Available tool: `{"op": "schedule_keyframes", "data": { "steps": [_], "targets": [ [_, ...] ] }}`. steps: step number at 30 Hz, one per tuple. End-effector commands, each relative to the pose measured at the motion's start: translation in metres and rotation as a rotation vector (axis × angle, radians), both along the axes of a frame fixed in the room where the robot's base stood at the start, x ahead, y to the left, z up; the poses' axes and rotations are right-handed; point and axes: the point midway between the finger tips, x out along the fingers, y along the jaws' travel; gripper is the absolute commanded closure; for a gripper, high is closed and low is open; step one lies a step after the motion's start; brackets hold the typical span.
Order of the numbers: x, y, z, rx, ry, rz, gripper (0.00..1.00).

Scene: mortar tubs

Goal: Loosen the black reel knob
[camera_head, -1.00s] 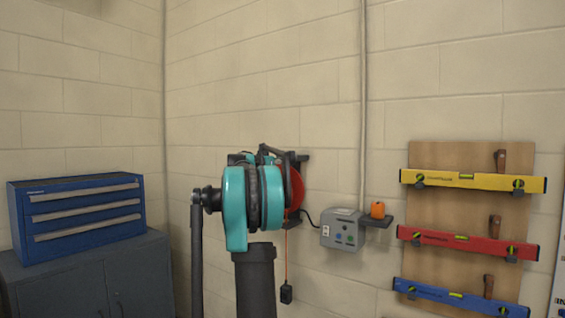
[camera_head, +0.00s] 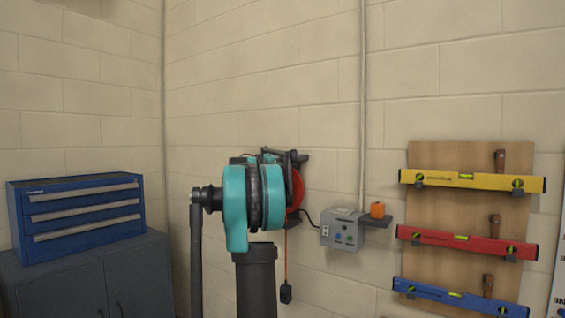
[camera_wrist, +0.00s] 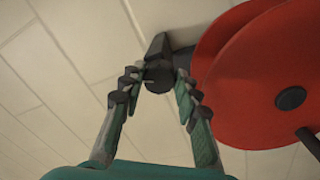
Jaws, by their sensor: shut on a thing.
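The black reel knob (camera_wrist: 158,77) is a short dark cylinder on a dark bracket arm beside the red reel, in the wrist view. My gripper (camera_wrist: 160,80) has a finger on each side of the knob and is shut on it at the fingertips. The red reel (camera_wrist: 262,85) fills the right of the wrist view, close beside the right finger. In the head view the reel (camera_head: 297,190) shows only as a red edge behind my teal arm. The knob and my fingertips cannot be made out clearly there.
A grey control box (camera_head: 342,230) and an orange object on a small shelf (camera_head: 377,210) are right of the reel. An orange cord with a black plug (camera_head: 286,293) hangs below it. A blue tool chest (camera_head: 80,215) stands left. Several levels hang on a wooden board (camera_head: 455,205).

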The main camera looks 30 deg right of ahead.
Motion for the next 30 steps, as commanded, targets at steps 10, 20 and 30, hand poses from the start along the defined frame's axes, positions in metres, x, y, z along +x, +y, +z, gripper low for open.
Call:
{"op": "schedule_keyframes", "data": {
  "steps": [10, 20, 30],
  "targets": [
    [-0.0004, -0.0001, 0.0002, -0.102, 0.245, 0.002, 0.97],
    [-0.0006, -0.0002, 0.0003, -0.151, 0.366, 0.001, 0.97],
    [-0.0006, -0.0002, 0.0003, -0.162, 0.39, 0.001, 0.97]
  ]
}}
